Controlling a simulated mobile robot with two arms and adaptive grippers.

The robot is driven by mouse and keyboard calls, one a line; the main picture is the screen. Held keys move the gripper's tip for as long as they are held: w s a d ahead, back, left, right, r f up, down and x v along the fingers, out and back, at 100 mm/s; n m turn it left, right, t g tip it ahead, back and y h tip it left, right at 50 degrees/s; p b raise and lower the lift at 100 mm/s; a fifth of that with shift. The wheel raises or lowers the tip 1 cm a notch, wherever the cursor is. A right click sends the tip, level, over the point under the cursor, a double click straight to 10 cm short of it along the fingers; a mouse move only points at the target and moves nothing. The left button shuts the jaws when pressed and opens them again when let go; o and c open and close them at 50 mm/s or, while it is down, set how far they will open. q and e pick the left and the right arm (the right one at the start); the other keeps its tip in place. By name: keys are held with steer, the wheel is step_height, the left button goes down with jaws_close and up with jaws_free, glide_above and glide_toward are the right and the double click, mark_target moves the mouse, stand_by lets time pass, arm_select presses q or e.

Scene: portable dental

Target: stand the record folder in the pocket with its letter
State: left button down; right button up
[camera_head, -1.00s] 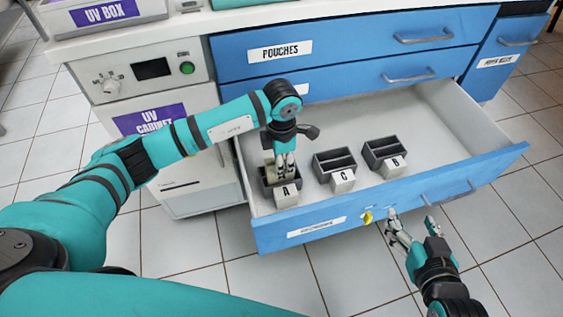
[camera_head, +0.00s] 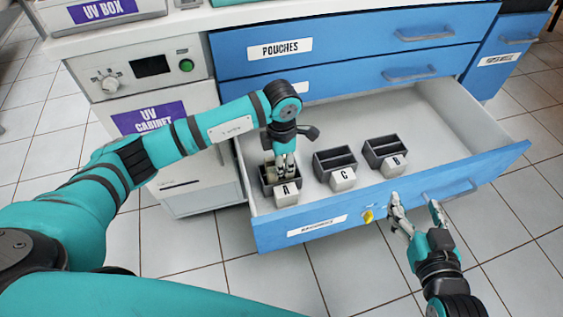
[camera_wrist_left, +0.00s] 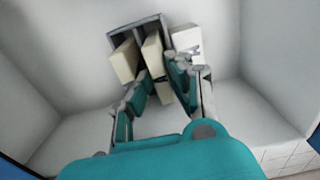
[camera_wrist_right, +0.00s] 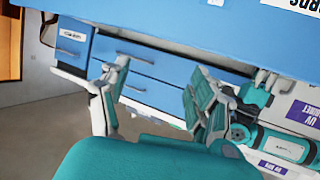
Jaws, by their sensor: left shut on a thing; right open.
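The open drawer holds three dark pockets with lettered white blocks: pocket A (camera_head: 266,183) at left, pocket C (camera_head: 335,158) in the middle and pocket B (camera_head: 386,149) at right. My left gripper (camera_head: 283,172) points down into pocket A. In the left wrist view it (camera_wrist_left: 165,88) is shut on a beige record folder (camera_wrist_left: 153,58), whose upper end lies in the dark pocket (camera_wrist_left: 137,27). Another beige folder (camera_wrist_left: 125,61) stands beside it in that pocket. Any letter on the held folder is hidden. My right gripper (camera_head: 415,205) is open and empty outside the drawer front.
The blue drawer front (camera_head: 420,195) has a handle and a yellow key (camera_head: 367,215). Closed blue drawers (camera_head: 350,40) are above. The UV cabinet (camera_head: 160,125) stands left of the drawer. The drawer floor behind the pockets is clear.

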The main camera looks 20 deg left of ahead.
arm_select(q)
steer(key=shift+f, duration=0.15)
steer(key=c, duration=1.5)
jaws_free()
arm_select(e)
steer(key=shift+w+a+r+t, duration=0.15)
steer(key=shift+r+t, duration=0.15)
steer(key=shift+r, duration=0.1)
arm_select(q)
step_height(320, 180, up, 5)
steer(key=shift+r+p, duration=0.2)
steer(key=shift+p, duration=0.8)
step_height(320, 180, up, 8)
steer(key=shift+f+p, duration=0.1)
steer(key=shift+p, duration=0.65)
arm_select(e)
steer(key=s+d+f+g+h, duration=0.2)
steer(key=s+d+f+g, duration=0.3)
steer(key=s+f+g, duration=0.4)
steer(key=s+f, duration=0.1)
steer(key=s, duration=0.3)
steer(key=shift+f+m+g, duration=0.25)
steer(key=shift+m+g, duration=0.05)
steer(key=shift+g, duration=0.1)
